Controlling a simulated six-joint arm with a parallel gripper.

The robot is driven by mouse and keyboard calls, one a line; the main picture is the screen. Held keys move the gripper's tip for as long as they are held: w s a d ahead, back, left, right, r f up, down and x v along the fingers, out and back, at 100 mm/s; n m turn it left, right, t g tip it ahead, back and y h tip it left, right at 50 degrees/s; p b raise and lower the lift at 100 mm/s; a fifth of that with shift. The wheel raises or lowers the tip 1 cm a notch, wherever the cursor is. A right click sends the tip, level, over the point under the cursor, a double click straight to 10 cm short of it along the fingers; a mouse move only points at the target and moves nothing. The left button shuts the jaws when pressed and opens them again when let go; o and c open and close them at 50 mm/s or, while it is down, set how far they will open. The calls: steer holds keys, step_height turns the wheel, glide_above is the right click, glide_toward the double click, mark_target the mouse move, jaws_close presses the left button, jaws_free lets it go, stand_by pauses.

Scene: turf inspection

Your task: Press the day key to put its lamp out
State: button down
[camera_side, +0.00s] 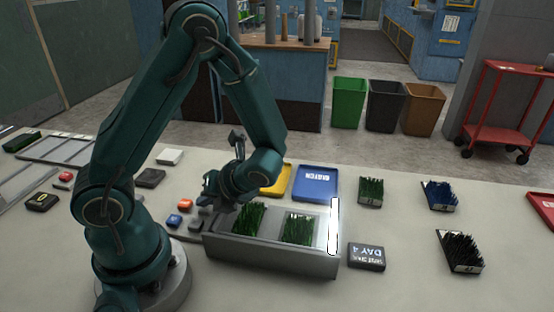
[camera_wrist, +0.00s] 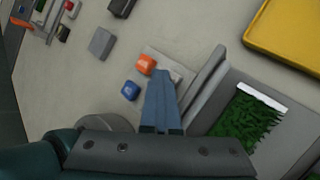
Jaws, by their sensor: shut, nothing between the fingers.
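An orange key (camera_side: 186,204) and a blue key (camera_side: 174,220) sit left of the turf box, with grey keys (camera_side: 196,224) close by. In the wrist view the orange key (camera_wrist: 146,64) and blue key (camera_wrist: 130,90) lie just left of my fingers, both with small marks too small to read. My gripper (camera_wrist: 161,76) is shut and empty, its tips beside the orange key and partly over a pale key (camera_wrist: 177,77). Contact cannot be told. In the side view my gripper (camera_side: 210,204) is over the key area. A white bar lamp (camera_side: 333,226) glows at the box's right end.
The grey box (camera_side: 270,256) holds two turf pieces and stands right of the keys. A display block (camera_side: 367,257) reads "DAY 4". Yellow (camera_side: 275,182) and blue (camera_side: 316,184) trays lie behind. Several turf samples stand at right.

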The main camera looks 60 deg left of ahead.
mark_target(209, 211)
steer(key=shift+w+d, duration=0.1)
steer(key=shift+d, duration=0.05)
steer(key=shift+r, duration=0.65)
steer(key=shift+r, duration=3)
